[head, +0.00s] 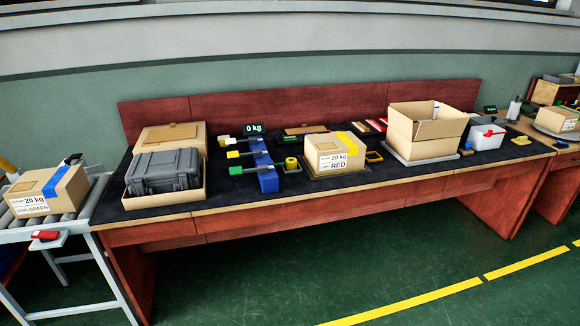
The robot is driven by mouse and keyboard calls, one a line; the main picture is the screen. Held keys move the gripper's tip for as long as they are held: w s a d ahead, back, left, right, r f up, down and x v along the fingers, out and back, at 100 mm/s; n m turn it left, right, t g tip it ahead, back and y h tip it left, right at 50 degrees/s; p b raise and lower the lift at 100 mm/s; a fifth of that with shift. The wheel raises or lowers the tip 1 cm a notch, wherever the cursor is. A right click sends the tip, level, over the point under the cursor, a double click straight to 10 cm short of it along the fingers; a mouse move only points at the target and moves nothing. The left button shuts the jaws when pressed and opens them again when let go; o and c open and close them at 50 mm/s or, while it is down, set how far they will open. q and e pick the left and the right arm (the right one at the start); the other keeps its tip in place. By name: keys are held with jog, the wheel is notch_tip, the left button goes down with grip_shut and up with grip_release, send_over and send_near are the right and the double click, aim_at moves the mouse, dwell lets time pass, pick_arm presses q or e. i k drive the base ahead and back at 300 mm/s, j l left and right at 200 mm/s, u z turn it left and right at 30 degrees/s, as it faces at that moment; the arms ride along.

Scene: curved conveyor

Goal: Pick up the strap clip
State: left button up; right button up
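I cannot make out a strap clip for certain; the small items on the workbench (340,203) are too small to tell apart. Small yellow and green pieces (236,170) lie by a blue block (267,179) near the bench's middle. A black-and-yellow square piece (373,157) lies right of the box labelled RED. A small yellow piece (520,141) lies near the right end. A small red item (45,235) rests on a ledge beside the roller conveyor. Neither of my grippers shows in the head view.
A box labelled GREEN (47,193) sits on the roller conveyor (84,205) at left. The bench holds a grey case (164,170) in an open carton, the RED box (335,157), an open carton (425,130) and a white bin (487,137). The green floor in front is clear.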

aim_at(291, 163)
jog(key=i+u, duration=0.15)
jog(key=i, duration=0.5)
jog(key=i+l+u, duration=0.1)
jog(key=i, duration=0.5)
jog(key=l, duration=0.1)
